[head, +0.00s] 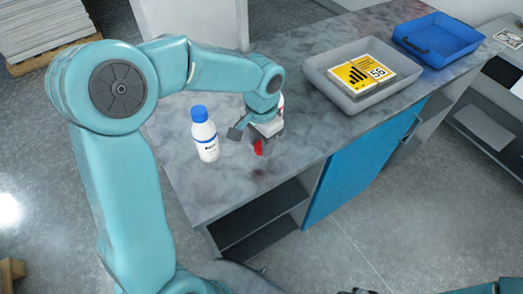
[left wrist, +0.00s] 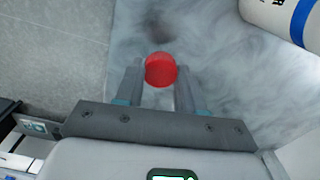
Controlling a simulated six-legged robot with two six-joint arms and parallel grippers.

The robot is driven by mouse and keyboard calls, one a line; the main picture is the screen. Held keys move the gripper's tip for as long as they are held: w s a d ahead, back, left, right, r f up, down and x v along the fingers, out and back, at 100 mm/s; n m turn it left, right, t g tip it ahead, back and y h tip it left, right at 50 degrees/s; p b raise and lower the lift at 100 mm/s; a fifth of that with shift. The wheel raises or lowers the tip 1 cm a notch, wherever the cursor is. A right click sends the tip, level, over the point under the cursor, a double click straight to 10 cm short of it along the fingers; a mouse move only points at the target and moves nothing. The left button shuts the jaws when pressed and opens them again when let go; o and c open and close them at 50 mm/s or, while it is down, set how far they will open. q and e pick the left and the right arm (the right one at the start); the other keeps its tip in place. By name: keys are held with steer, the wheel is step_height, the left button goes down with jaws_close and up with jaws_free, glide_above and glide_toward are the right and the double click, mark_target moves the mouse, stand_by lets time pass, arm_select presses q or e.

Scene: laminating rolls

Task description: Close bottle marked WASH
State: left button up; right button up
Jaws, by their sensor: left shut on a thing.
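My left gripper (head: 254,141) is shut on a red cap (head: 258,147) above the bench top. In the left wrist view the red cap (left wrist: 160,69) sits between the two fingertips (left wrist: 156,80). A white bottle (head: 207,146) with a blue cap stands upright left of the gripper; its label is too small to read. A white bottle with a blue band (left wrist: 285,18) shows at the top right of the left wrist view. Another white object (head: 281,101) is mostly hidden behind my left gripper. I cannot read WASH anywhere.
The marbled bench (head: 190,187) has a grey tray (head: 316,80) holding yellow packages (head: 356,77), and a blue tray (head: 438,58) farther right. A blue door (head: 350,175) closes part of the bench front. The bench top in front of the bottle is clear.

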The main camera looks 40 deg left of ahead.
arm_select(q)
step_height(320, 180, up, 15)
steer(key=shift+f, duration=0.1)
stand_by(0.3)
steer(key=w+d+f, duration=0.1)
steer(key=d+f, duration=0.1)
steer(key=f, duration=0.3)
steer(key=w+d+f+n, duration=0.1)
steer(key=d+f, duration=0.2)
steer(key=f, duration=0.3)
steer(key=w+d+f+n, duration=0.1)
steer(key=d+f, duration=0.1)
steer(key=f, duration=0.4)
steer(key=shift+w+d+p, duration=0.1)
steer(key=shift+d+p, duration=0.05)
steer(key=shift+p, duration=0.15)
steer(key=shift+d+f+n, duration=0.1)
steer(key=shift+f+n, duration=0.15)
steer(key=shift+n, duration=0.05)
steer(key=shift+s, duration=0.25)
